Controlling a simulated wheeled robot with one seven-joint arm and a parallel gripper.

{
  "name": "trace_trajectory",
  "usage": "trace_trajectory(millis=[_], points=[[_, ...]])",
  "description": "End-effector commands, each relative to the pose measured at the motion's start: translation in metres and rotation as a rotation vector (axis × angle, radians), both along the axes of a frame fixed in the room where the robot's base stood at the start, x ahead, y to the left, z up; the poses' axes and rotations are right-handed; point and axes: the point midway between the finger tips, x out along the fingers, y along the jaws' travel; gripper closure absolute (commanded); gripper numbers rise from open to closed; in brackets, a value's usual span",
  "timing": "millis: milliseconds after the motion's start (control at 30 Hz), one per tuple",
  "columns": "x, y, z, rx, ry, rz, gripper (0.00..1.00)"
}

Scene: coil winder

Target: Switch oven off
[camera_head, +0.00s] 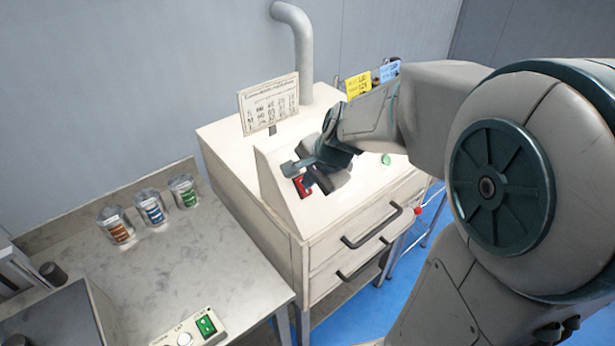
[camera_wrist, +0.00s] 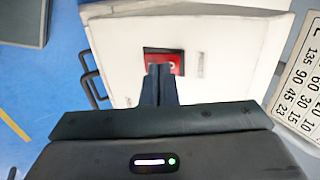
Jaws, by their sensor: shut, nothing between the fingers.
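The oven (camera_head: 340,215) is a cream cabinet with a sloped panel on top and two dark-handled drawers in front. A red switch in a dark frame (camera_head: 303,186) sits on the sloped panel; in the wrist view the red switch (camera_wrist: 163,58) shows just beyond the fingertips. My gripper (camera_head: 297,168) is over the sloped panel at the switch, with its fingers together and empty. In the wrist view my gripper (camera_wrist: 161,70) covers the lower part of the switch. I cannot tell whether the fingertips touch it, nor read its position.
A printed chart (camera_head: 269,103) stands on the oven, beside a grey pipe (camera_head: 300,50). Yellow (camera_head: 358,85) and blue notes are behind my arm. The left bench (camera_head: 190,260) holds several labelled tins and a control box (camera_head: 190,330) with a green switch. A red knob (camera_head: 418,210) juts out at right.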

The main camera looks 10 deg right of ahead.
Motion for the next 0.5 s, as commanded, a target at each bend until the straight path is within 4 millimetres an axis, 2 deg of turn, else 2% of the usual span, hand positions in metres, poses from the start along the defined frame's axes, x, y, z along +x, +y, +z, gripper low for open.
trace_trajectory(millis=[367,500], points=[[-0.0042,-0.0021,-0.0021,0.0,0.001,0.0,1.0],[-0.0061,-0.0037,0.0026,0.0,0.0,-0.001,1.0]])
